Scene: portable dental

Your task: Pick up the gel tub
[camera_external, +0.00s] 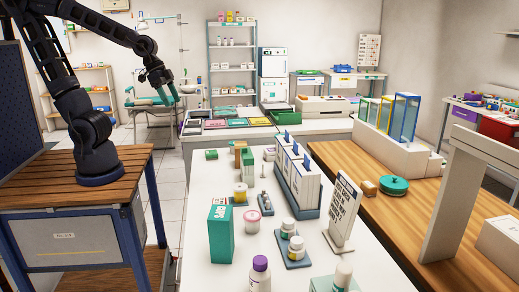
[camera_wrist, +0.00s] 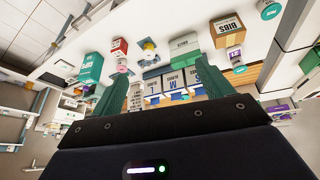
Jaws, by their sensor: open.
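Labels are too small to tell which container is the gel tub. A small round tub with a pink lid (camera_external: 252,221) stands on the white table, right of the teal box. A yellow-lidded jar (camera_external: 240,194) stands a little behind it. In the wrist view, a small pink item (camera_wrist: 122,69) shows near the left finger, and a yellow-topped container (camera_wrist: 149,48) farther up. My gripper (camera_external: 167,96) is raised in the air behind and left of the white table, well away from the tub. Its two teal fingers (camera_wrist: 162,88) are apart, with nothing held.
A divided blue rack (camera_external: 300,195) and an upright sign (camera_external: 343,215) stand to the right.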

